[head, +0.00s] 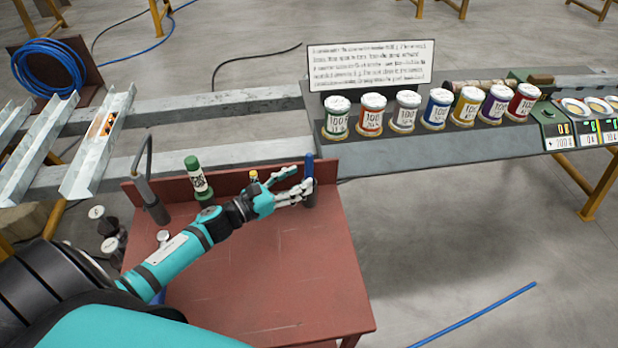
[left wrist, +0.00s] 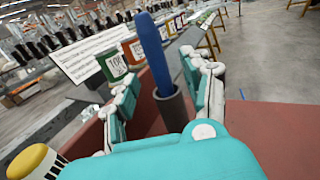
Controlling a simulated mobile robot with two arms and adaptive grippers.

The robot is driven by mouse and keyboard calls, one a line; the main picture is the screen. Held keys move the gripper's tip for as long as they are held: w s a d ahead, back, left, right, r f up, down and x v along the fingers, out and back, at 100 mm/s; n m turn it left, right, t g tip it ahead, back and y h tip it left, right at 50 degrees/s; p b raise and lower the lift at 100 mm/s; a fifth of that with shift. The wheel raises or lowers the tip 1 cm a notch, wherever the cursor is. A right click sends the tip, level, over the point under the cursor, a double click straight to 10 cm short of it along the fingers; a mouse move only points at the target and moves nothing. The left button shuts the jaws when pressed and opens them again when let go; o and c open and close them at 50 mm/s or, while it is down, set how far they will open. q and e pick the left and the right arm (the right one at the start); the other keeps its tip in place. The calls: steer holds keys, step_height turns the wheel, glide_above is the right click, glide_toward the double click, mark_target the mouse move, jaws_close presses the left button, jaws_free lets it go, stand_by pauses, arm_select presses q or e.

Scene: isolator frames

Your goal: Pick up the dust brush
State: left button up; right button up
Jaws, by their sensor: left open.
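A blue upright handle (head: 309,166), which looks like the dust brush, stands in a dark grey cylindrical holder (head: 310,194) at the back right of the red-brown table (head: 290,270). Its lower end is hidden in the holder. My left gripper (head: 300,179) is open, with its fingers reaching toward the handle and holder from the left. In the left wrist view the blue handle (left wrist: 154,55) and the holder (left wrist: 173,107) show between the two spread fingers. I cannot tell whether a finger touches them. My right gripper is not in view.
A green bottle (head: 197,180), a yellow-capped item (head: 254,177) and a grey holder with a black hooked tool (head: 153,206) stand along the table's back. Behind are labelled jars (head: 371,115), a sign (head: 370,64) and metal rails (head: 230,143). The table's front right is clear.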

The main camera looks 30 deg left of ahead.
mark_target(309, 173)
arm_select(q)
steer(key=p+x, duration=0.1)
steer(key=x, duration=0.3)
steer(key=shift+a, duration=0.1)
steer(key=shift+w, duration=0.25)
steer(key=shift+s, duration=0.1)
steer(key=shift+c, duration=0.4)
jaws_close()
